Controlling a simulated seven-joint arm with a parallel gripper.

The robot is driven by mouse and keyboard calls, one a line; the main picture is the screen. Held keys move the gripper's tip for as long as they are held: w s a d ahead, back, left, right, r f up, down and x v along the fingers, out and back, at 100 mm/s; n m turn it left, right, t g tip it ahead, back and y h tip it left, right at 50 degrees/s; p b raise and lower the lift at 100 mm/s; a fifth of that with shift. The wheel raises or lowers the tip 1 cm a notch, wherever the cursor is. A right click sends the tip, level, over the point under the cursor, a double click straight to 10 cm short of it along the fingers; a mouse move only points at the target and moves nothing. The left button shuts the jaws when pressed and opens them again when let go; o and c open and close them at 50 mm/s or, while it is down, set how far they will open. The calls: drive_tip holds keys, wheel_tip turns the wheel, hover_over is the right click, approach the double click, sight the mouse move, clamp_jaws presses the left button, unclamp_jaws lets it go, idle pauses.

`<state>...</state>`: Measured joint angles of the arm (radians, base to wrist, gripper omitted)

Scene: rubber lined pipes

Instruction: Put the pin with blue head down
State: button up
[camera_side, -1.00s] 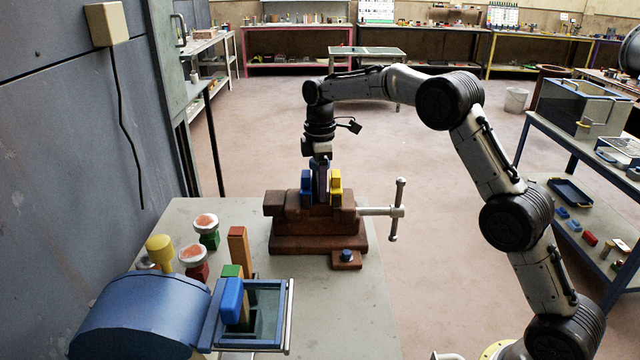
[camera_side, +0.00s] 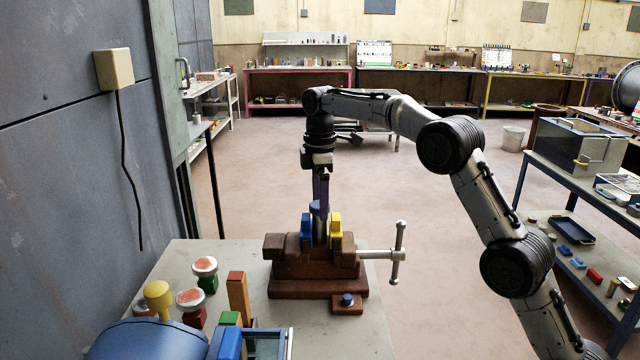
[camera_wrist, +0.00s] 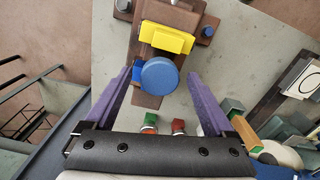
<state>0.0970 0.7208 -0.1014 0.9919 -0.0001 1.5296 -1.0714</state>
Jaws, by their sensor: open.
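The pin with the blue head stands between the jaw pieces of the brown vise (camera_side: 318,289); its round blue head (camera_side: 315,208) is on top and its lower part is hidden. In the wrist view the head (camera_wrist: 160,77) is a blue disc beside the yellow jaw piece (camera_wrist: 166,38). My gripper (camera_side: 320,196) is above the vise, pointing down. In the wrist view its purple fingers (camera_wrist: 160,72) are spread wide, on either side of the blue head with gaps between, holding nothing.
A blue jaw piece (camera_side: 306,230) stands left of the pin. The vise handle (camera_side: 397,253) sticks out right. A small block with a blue knob (camera_side: 347,300) lies in front. Stamps (camera_side: 204,272), an upright wooden block (camera_side: 238,295) and a blue rounded box (camera_side: 150,340) occupy the front left.

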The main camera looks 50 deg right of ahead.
wheel_tip(320, 180, up, 5)
drive_tip(key=shift+f, duration=0.15)
drive_tip(key=shift+s+r, duration=0.15)
drive_tip(key=shift+r, duration=0.05)
drive_tip(key=s+a+r+m+t, duration=0.2)
drive_tip(key=s+r+m, duration=0.1)
drive_tip(key=s, duration=0.7)
drive_tip(key=s+a+r+m+t, duration=0.1)
drive_tip(key=s+a+r+m, duration=0.15)
drive_tip(key=s, duration=0.75)
drive_tip(key=s+f+m+t, duration=0.1)
drive_tip(key=s+f+m, duration=0.1)
drive_tip(key=s+f, duration=0.3)
drive_tip(key=s+f+m+t, duration=0.1)
drive_tip(key=s+f+m, duration=0.2)
drive_tip(key=s, duration=0.9)
wheel_tip(320, 180, down, 2)
drive_tip(key=shift+s+a+f+m+t, duration=0.2)
drive_tip(key=shift+s+a+m+t, duration=0.1)
drive_tip(key=shift+a+m, duration=0.1)
